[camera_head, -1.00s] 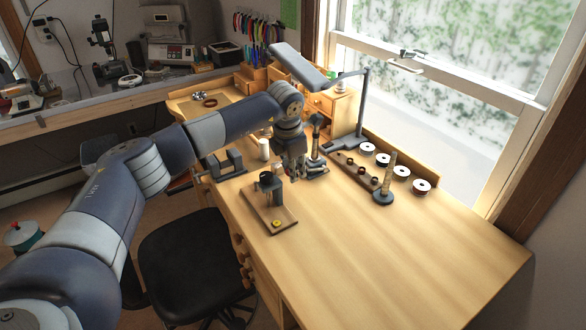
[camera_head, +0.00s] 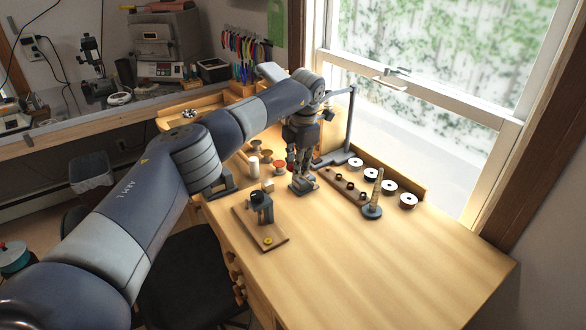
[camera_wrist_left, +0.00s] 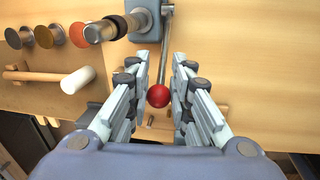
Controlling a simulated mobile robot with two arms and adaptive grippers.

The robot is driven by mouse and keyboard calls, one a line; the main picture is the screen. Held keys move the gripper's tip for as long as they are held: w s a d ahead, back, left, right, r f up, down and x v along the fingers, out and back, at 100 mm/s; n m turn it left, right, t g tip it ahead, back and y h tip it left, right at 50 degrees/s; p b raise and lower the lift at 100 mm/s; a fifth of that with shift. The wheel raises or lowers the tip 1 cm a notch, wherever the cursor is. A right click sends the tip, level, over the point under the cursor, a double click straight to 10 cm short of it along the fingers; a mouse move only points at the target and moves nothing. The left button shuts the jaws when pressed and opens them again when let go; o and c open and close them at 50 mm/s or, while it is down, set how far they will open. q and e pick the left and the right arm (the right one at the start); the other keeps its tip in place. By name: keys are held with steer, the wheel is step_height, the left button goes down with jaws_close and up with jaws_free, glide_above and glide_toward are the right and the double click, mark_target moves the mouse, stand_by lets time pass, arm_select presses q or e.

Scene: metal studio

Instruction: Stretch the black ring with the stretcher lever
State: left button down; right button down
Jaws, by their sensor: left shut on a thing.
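My left gripper (camera_head: 298,168) reaches down over the far left part of the workbench. In the left wrist view its fingers (camera_wrist_left: 158,98) are closed in around the red ball knob (camera_wrist_left: 158,95) of the stretcher's thin metal lever (camera_wrist_left: 165,50). The stretcher (camera_wrist_left: 142,18) has a grey base and a post pointing left in that view; its base (camera_head: 303,186) shows below my gripper in the head view. A dark band sits near the post's end (camera_wrist_left: 104,29); I cannot tell whether it is the black ring. My right gripper is in neither view.
A wooden board with a dark clamp (camera_head: 262,206) stands at the bench's near left edge. A tapered ring stick (camera_head: 375,195), a strip of rings (camera_head: 350,187) and several spools (camera_head: 389,187) lie to the right. The front right bench top (camera_head: 400,255) is clear.

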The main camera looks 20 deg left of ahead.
arm_select(q)
steer(key=shift+w+d+r, duration=0.2)
steer(key=shift+w+d, duration=0.15)
steer(key=c, duration=1.8)
jaws_free()
steer(key=o, duration=0.3)
steer(key=shift+w+f, duration=0.1)
steer(key=shift+f, duration=0.05)
steer(key=shift+w+d+f, duration=0.1)
steer(key=shift+w, duration=0.1)
steer(key=shift+s+r, duration=0.15)
steer(key=shift+r, duration=0.05)
steer(key=r, duration=0.3)
steer(key=d+r, duration=0.1)
steer(key=r, duration=0.3)
steer(key=s+r, duration=0.1)
steer(key=r, duration=0.3)
steer(key=shift+s+d+r, duration=0.1)
steer(key=shift+d+r, duration=0.1)
steer(key=shift+d, duration=0.05)
